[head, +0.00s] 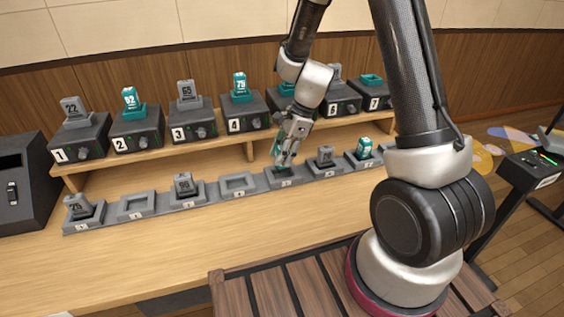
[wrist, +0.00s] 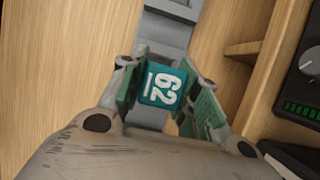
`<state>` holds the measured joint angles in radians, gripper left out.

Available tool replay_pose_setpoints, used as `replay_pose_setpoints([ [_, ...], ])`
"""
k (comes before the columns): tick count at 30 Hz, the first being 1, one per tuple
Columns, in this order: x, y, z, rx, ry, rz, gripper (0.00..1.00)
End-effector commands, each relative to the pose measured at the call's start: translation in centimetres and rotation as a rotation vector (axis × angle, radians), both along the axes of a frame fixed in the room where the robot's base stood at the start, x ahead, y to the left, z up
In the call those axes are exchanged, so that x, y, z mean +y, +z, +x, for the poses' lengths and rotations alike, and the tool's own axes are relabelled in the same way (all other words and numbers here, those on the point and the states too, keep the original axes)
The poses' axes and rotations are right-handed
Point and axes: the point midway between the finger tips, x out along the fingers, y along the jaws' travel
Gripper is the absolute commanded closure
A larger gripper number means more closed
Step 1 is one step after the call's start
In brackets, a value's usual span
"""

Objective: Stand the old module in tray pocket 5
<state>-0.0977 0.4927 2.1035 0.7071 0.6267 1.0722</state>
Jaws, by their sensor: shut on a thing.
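The gripper hides most of the module there. I cannot tell whether the module's foot is inside the pocket or just above it. The grey tray strip (wrist: 172,10) runs under the module in the wrist view.
Grey modules stand in pocket 3 (head: 183,186) and pocket 6 (head: 325,156), beside pocket 5's neighbours. Pocket 4 (head: 238,194) is empty. A teal module (head: 364,148) stands further right. The shelf (head: 215,127) with numbered docks runs behind. The bench front (head: 150,245) is clear.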

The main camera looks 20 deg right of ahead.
Motion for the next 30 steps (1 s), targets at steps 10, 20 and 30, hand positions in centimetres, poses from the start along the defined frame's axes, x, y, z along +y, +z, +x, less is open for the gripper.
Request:
replay_pose_setpoints([
  [10,0.0,-2.8,0.0,0.001,0.000,0.000,0.93],
  [20,0.0,-3.1,0.0,0.001,0.000,0.000,0.47],
  [30,0.0,-2.9,0.0,0.001,0.001,0.000,0.47],
])
